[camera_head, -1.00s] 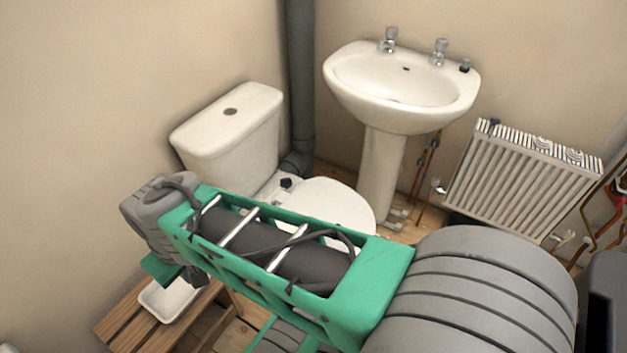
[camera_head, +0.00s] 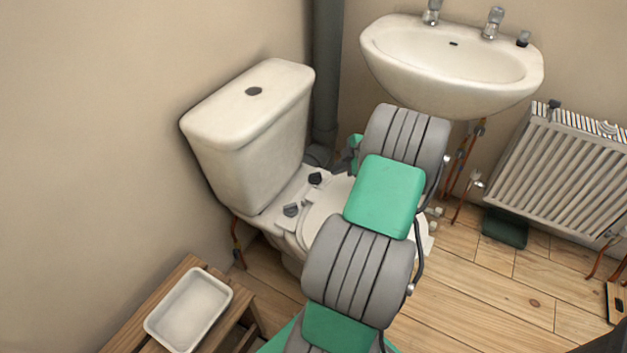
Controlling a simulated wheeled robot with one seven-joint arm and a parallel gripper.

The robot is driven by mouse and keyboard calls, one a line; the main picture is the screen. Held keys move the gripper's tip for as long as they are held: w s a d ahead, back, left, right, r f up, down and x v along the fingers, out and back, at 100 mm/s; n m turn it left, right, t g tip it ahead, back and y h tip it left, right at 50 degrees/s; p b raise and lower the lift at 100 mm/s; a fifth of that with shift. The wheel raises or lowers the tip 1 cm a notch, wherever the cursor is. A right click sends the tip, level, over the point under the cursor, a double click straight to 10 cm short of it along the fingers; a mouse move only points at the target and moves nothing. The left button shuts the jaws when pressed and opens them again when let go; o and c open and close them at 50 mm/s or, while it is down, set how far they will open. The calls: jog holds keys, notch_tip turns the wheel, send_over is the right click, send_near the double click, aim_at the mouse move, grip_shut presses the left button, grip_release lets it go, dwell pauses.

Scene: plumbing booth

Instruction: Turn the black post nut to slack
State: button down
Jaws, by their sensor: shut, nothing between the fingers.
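A black nut (camera_head: 315,178) sits on the rear deck of the white toilet (camera_head: 247,130), behind the seat and close to the cistern. A grey nut (camera_head: 291,210) sits on the same deck, nearer to me. The black nut shows clear of my arm, but its thread and how tight it is are too small to tell. My grey and green arm crosses over the toilet seat and hides much of it.
A white washbasin (camera_head: 450,65) stands at the back, with a small black knob (camera_head: 523,39) on its rim. A radiator (camera_head: 560,170) is at right, with a dark green box (camera_head: 505,228) below. A wooden bench (camera_head: 180,275) bears a white tray (camera_head: 188,308). Floor at right is mostly clear.

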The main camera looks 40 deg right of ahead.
aim_at(318, 181)
jog(key=shift+s+d+f, duration=0.1)
jog(key=shift+d+f, duration=0.3)
jog(key=shift+d, duration=0.05)
jog(key=b+x, duration=0.2)
jog(key=x, duration=0.7)
jog(key=shift+w+f+b, duration=0.1)
jog(key=shift+w+b, duration=0.15)
jog(key=shift+b, duration=0.15)
